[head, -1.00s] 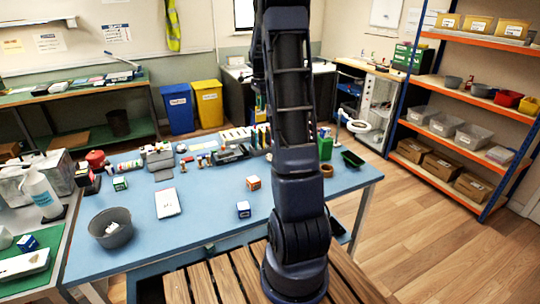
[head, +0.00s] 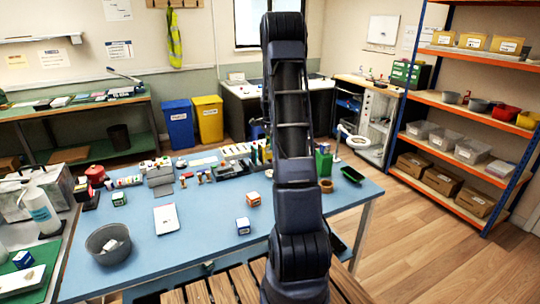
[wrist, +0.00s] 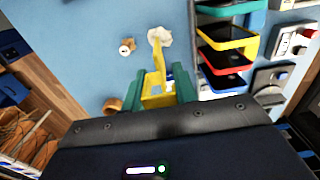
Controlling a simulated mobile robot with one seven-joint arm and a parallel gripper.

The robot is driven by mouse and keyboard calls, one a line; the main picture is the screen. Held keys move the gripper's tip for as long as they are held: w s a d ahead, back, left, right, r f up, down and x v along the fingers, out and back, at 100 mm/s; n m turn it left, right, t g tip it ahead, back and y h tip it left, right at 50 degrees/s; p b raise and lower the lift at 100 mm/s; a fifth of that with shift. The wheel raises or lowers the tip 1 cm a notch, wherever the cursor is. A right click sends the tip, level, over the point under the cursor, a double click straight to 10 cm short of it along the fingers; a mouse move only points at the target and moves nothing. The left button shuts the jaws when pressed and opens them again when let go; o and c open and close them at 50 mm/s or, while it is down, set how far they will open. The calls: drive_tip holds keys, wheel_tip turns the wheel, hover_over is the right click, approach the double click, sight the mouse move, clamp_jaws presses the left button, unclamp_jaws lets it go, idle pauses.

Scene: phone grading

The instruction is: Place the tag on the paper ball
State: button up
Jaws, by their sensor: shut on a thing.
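In the wrist view the yellow tag (wrist: 157,62) is between the teal fingers of my gripper (wrist: 161,80), which is shut on it. A narrow part of the tag points away from the fingers. Its far end overlaps a crumpled, cream-white paper ball (wrist: 164,37) on the blue table. I cannot tell whether the tag touches the ball or is above it. In the head view my arm hides the gripper, and I cannot make out the tag or the paper ball.
Stacked coloured trays (wrist: 228,40) stand close to the right of the gripper in the wrist view. A small pale round item (wrist: 127,47) and a brown cylinder (wrist: 113,104) lie to the left. In the head view the blue table's (head: 200,225) front middle has free room; a grey bin (head: 108,245) stands front left.

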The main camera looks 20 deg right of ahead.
drive_tip(key=shift+f, duration=3.1)
drive_tip(key=shift+f, duration=0.15)
drive_tip(key=o, duration=0.9)
drive_tip(key=shift+o, duration=0.2)
